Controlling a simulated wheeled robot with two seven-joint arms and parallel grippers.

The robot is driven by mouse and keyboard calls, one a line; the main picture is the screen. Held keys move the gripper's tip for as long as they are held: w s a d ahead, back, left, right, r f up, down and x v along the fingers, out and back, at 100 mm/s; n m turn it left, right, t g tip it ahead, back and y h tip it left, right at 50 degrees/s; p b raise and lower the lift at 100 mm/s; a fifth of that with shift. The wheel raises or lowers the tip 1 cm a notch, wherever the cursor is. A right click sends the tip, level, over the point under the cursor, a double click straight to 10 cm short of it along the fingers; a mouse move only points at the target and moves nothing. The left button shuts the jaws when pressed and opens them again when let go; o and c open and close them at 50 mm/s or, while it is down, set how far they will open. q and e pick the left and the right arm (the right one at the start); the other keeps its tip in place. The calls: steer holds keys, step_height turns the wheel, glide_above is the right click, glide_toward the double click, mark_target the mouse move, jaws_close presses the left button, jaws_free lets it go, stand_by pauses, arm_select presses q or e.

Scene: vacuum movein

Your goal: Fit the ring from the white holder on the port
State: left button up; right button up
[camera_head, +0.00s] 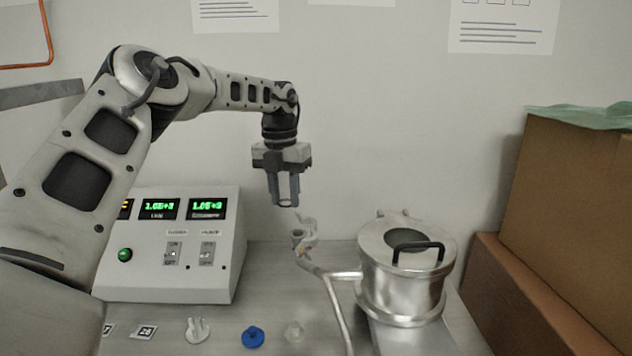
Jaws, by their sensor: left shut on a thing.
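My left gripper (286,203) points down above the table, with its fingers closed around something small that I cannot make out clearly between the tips. The port (297,235) is the upturned open end of the metal pipe, a little below and right of the fingertips and apart from them. A pale clamp-like piece (309,228) sits beside the port. My right gripper is out of view.
A metal vessel (403,292) with a black handle joins the pipe (340,308) on the right. A control box (165,277) with green displays stands left. A blue holder (253,337) and a white pronged piece (197,330) lie in front. Cardboard boxes (575,220) fill the right side.

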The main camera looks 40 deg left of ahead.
mark_target(298, 237)
arm_select(q)
steer(key=shift+w+d+f, duration=0.65)
steer(key=shift+w, duration=0.2)
steer(key=shift+f, duration=0.7)
steer(key=shift+f+b, duration=0.6)
steer(key=shift+f, duration=0.35)
steer(key=shift+f+b, duration=0.65)
steer(key=shift+f, duration=0.4)
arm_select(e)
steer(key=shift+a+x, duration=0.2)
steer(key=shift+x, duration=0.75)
arm_select(q)
steer(key=shift+w+b, duration=0.15)
steer(key=shift+b, duration=0.35)
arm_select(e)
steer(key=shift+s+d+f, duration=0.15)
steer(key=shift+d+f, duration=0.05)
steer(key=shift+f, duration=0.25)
